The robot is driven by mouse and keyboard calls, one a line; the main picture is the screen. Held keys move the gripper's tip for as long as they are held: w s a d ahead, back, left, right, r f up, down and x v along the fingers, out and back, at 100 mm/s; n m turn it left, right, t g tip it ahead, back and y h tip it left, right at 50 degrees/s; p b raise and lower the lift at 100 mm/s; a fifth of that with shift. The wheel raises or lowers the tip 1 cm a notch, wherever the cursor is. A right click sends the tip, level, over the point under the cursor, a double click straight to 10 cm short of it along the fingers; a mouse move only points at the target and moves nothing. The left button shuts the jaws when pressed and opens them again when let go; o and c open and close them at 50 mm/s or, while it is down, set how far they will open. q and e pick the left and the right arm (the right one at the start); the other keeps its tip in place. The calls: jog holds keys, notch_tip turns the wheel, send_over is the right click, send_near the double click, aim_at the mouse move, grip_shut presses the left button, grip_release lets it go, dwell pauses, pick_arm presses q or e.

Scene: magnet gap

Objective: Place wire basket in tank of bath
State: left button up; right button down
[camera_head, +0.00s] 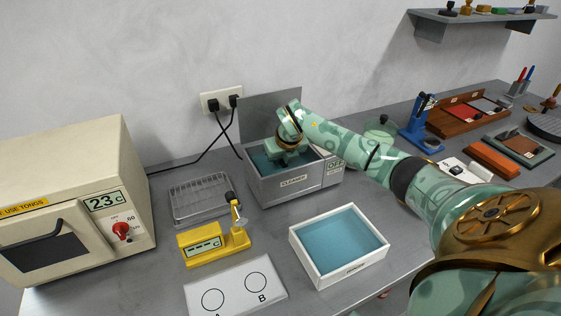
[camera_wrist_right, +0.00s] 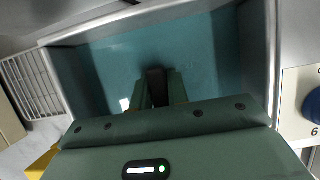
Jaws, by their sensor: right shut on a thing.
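The bath (camera_head: 292,184) is a grey metal box marked CLEANER with its lid raised at the back. Its tank (camera_head: 262,163) holds blue liquid, which fills much of the right wrist view (camera_wrist_right: 105,72). My right gripper (camera_head: 287,157) points down into the tank. In the right wrist view, its fingers (camera_wrist_right: 158,92) are shut on a dark piece (camera_wrist_right: 156,80); I cannot tell whether it belongs to a basket. A shallow silver wire basket or rack (camera_head: 200,198) lies on the table left of the bath, clear of the gripper. My left gripper is out of view.
A white tray with blue inside (camera_head: 340,280) stands in front of the bath. A yellow stand (camera_head: 215,245) and a white card marked A and B (camera_head: 236,290) lie to its left. A cream oven (camera_head: 75,195) is at far left. Cables hang behind the bath.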

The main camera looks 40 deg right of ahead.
jog(key=c, duration=1.4)
grip_release()
jog(key=shift+o, duration=0.2)
jog(key=shift+s+r, duration=0.1)
jog(key=shift+r, duration=0.25)
jog(key=p+v, duration=0.2)
jog(key=v, duration=0.9)
jog(key=shift+r+p, duration=0.25)
jog(key=shift+p, duration=0.1)
jog(key=shift+s, duration=0.1)
